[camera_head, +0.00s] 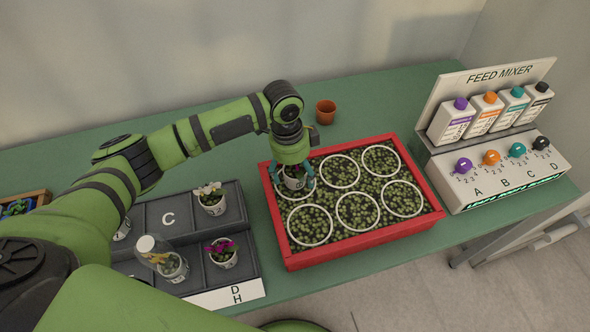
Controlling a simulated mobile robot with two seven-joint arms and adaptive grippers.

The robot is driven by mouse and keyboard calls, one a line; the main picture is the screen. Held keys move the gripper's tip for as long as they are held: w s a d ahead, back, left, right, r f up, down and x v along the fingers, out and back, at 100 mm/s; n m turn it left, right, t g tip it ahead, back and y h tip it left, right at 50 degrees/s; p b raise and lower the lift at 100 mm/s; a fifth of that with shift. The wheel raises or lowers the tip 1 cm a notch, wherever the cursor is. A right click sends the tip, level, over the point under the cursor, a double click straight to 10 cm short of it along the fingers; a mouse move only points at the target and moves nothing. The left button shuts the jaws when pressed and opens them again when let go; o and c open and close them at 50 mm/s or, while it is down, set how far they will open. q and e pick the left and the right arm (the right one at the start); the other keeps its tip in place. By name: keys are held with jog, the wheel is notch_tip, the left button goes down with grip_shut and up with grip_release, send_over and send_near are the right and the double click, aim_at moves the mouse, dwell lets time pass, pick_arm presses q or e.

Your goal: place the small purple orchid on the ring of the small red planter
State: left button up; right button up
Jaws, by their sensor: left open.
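My left gripper (293,176) reaches down over the back-left ring of the red planter (358,246). Its fingers are open on either side of a small white pot (294,183) with a dark mark on its front. The pot stands at that back-left ring (299,198), which it and the fingers partly cover. The gripper hides the top of the pot, so I cannot tell its flower's colour. A magenta-purple flowered orchid (222,250) in a white pot stands in the grey tray. My right gripper is out of view.
The grey tray (168,217) also holds a white-flowered pot (211,198) and a pot by a clear dome (160,255). Several other white rings in the planter are empty. A terracotta pot (325,112) stands behind; the feed mixer (497,165) is at right.

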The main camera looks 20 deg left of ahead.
pick_arm(q)
jog(key=r, duration=0.4)
jog(key=a+r+b, duration=0.1)
jog(key=r, duration=0.3)
jog(key=r+b, duration=0.1)
jog(key=r, duration=0.3)
jog(key=shift+a, duration=0.15)
